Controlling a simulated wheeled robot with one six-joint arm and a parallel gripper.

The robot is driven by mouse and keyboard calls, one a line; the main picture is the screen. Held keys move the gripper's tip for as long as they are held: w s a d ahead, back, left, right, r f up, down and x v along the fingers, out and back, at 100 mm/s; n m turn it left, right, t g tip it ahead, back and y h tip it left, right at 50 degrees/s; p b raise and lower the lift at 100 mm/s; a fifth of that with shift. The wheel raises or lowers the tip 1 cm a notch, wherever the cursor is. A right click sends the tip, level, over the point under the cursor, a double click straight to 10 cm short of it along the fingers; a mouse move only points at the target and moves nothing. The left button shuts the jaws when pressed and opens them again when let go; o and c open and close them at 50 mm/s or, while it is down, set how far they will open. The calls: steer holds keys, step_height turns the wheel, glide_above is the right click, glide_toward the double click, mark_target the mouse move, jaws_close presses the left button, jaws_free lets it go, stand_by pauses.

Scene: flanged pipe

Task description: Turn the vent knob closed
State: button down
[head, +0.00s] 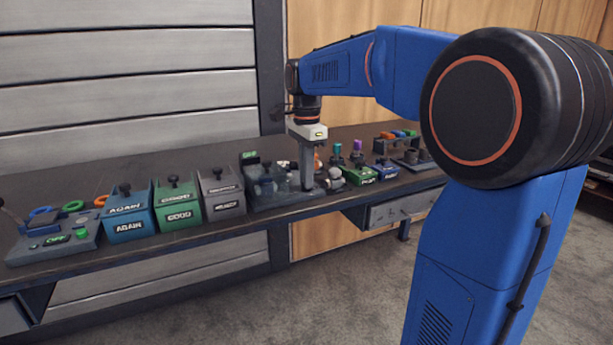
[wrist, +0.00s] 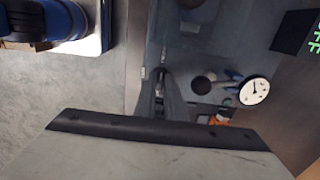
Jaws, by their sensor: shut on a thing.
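My gripper (head: 307,188) points straight down over the grey pipe fixture (head: 262,205) on the bench. Its fingers are close together and shut on the vent knob, which they almost wholly hide. In the wrist view the fingertips (wrist: 160,78) meet near the fixture's edge. A white dial gauge (wrist: 254,91) and a round dark knob (wrist: 202,86) are to the right of the fingers there. The angle of the vent knob cannot be made out.
Blue (head: 128,216), green (head: 178,207) and grey (head: 222,193) labelled bins stand left of the fixture. A panel with coloured rings (head: 58,238) is at the far left. A green box (head: 360,175) and other small items stand to the right. An orange part (wrist: 219,118) is near the gauge.

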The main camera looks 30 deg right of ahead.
stand_by(0.5)
steer(key=c, duration=1.8)
jaws_free()
steer(key=shift+c, duration=0.2)
step_height(320, 180, up, 18)
steer(key=shift+f, duration=0.25)
steer(key=s+a+f+n+t, duration=0.2)
steer(key=s+f+n, duration=0.7)
steer(key=s+f, duration=0.5)
steer(key=s+a+f+n+t, duration=0.2)
steer(key=s+f+n, duration=0.7)
steer(key=s+f, duration=0.5)
step_height(320, 180, down, 4)
steer(key=shift+s+r+t, duration=0.25)
steer(key=shift+s+t, duration=0.05)
steer(key=shift+t, duration=0.1)
